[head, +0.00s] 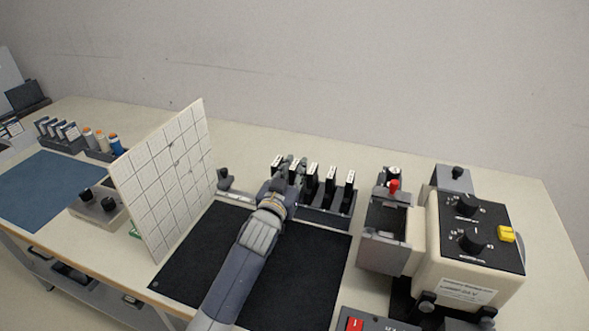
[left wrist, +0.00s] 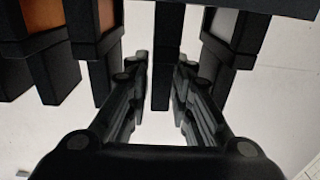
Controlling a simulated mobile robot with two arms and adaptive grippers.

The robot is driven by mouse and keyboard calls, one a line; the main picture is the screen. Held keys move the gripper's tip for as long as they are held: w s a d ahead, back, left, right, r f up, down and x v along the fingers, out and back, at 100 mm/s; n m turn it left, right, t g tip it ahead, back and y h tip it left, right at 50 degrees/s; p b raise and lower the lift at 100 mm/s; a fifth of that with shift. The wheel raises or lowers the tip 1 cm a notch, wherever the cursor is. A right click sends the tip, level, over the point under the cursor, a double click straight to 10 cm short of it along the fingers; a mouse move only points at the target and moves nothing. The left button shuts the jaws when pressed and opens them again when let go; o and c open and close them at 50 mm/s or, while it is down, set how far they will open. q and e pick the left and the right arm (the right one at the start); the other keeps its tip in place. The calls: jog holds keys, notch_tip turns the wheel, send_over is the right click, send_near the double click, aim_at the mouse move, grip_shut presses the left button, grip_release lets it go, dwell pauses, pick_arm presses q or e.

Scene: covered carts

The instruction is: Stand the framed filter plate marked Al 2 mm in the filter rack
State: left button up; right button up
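A dark rack (head: 325,212) behind the black mat holds several framed plates with black, white-tagged grips; the tags are too small to read, so I cannot tell which is Al 2 mm. My left gripper (head: 284,180) reaches to the rack's left end and partly hides it. In the left wrist view the left gripper's fingers (left wrist: 163,100) are apart, with a black grip (left wrist: 162,75) between them and slim gaps beside it. Framed plates show there with a copper-coloured face (left wrist: 107,15) and a grey face (left wrist: 226,22). My right gripper is not in view.
A white gridded panel (head: 168,175) stands left of the black mat (head: 310,275). A beige machine (head: 470,245) with knobs stands at right. Another rack with tagged pieces (head: 60,133) and several bottles (head: 100,140) stand far left, by a blue mat (head: 45,185).

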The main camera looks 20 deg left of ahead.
pick_arm(q)
jog(key=shift+s+r, duration=0.1)
jog(key=shift+s, duration=0.3)
jog(key=s+b, duration=0.1)
jog(key=s, duration=1)
jog(key=shift+s+b, duration=0.15)
jog(key=shift+b, duration=0.15)
jog(key=shift+a, duration=0.15)
